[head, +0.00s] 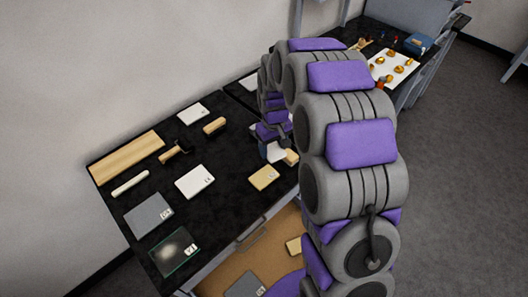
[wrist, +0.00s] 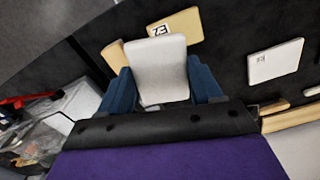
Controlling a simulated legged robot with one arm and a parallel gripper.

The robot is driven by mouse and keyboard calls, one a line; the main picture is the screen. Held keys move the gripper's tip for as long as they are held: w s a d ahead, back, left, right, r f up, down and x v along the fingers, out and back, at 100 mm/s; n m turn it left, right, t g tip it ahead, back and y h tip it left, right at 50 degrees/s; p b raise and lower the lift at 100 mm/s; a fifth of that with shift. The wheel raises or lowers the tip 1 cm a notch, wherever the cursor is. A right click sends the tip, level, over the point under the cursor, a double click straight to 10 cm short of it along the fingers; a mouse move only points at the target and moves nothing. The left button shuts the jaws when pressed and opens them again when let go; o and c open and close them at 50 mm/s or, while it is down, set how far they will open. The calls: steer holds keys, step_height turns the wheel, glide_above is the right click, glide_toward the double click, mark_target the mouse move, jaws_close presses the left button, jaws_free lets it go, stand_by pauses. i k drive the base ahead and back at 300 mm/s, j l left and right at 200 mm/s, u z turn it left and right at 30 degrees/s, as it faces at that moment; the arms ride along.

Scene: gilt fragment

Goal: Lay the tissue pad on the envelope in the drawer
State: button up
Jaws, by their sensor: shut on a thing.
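My gripper (wrist: 162,88) has blue fingers, shut on a white pad (wrist: 160,62) that looks like the tissue pad. In the head view the pad (head: 276,152) is partly hidden by my arm, above the black worktop. An open drawer (head: 226,277) with a tan floor is below the worktop's front edge. In it lies a small tan piece (head: 293,245), likely the envelope, partly hidden by my arm. A grey labelled piece (head: 245,286) also lies in the drawer, cut by the frame edge. My gripper is above the worktop, away from the drawer.
On the worktop (head: 222,215) lie a tan labelled packet (head: 263,177), white packets (head: 195,181), a grey packet (head: 149,214), a glass sheet (head: 175,252), a wooden board (head: 127,157) and a brush (head: 176,152). Another bench with gilt pieces (head: 390,66) stands behind.

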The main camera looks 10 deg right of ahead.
mark_target(299, 245)
steer(key=k+l+u, duration=0.25)
steer(key=k+l, duration=0.15)
steer(key=l, duration=0.15)
steer(key=k+l+u, duration=0.3)
steer(key=k+l, duration=0.15)
